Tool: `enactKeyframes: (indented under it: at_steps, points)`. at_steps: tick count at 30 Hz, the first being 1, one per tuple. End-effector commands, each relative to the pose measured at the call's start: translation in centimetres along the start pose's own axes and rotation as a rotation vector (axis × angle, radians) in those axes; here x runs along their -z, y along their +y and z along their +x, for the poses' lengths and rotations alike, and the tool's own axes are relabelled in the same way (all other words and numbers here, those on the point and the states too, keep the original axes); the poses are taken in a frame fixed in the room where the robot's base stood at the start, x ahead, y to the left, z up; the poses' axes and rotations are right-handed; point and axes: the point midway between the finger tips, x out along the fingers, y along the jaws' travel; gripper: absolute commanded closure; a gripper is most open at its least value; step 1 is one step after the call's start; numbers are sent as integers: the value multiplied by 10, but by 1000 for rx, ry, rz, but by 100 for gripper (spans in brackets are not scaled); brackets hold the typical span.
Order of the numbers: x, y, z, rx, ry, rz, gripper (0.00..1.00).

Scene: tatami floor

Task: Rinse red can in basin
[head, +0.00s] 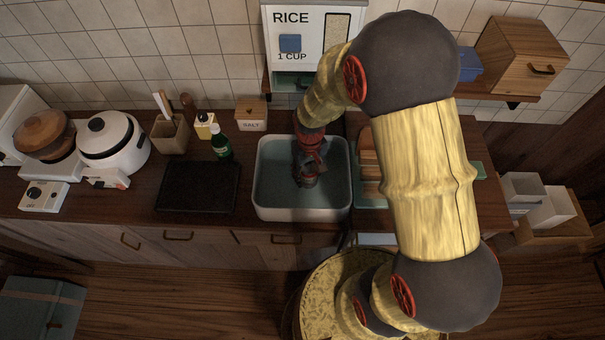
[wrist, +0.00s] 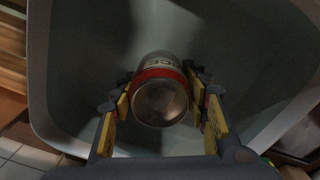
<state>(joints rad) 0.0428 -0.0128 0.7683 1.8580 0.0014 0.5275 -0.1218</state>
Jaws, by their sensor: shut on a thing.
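In the wrist view the red can (wrist: 157,92) sits between the two fingers of my gripper (wrist: 160,105). It has a red band, a silver end facing the camera and part of a printed label. The yellow finger pads press on its sides, so my gripper is shut on it. The white-rimmed basin (head: 260,206) stands in the counter in the head view, and its pale inside (wrist: 90,60) surrounds the can in the wrist view. In the head view my gripper (head: 305,178) points down inside the basin. The can is hard to make out there, hidden by my gripper.
A black board (head: 197,187) lies left of the basin, with a green bottle (head: 222,146) and a salt box (head: 251,115) behind. A rice dispenser (head: 305,40) hangs above the basin. A wooden rack (head: 368,165) stands close on the right, partly behind my arm.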

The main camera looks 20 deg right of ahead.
Motion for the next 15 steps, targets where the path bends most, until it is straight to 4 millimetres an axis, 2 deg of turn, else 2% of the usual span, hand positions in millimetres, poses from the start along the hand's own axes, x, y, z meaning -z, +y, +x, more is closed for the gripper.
enactKeyframes:
  at_steps: [5,15]
  points:
    - [-3,5,0,0,-1,-1,67]
    - [-1,2,0,0,-1,-2,67]
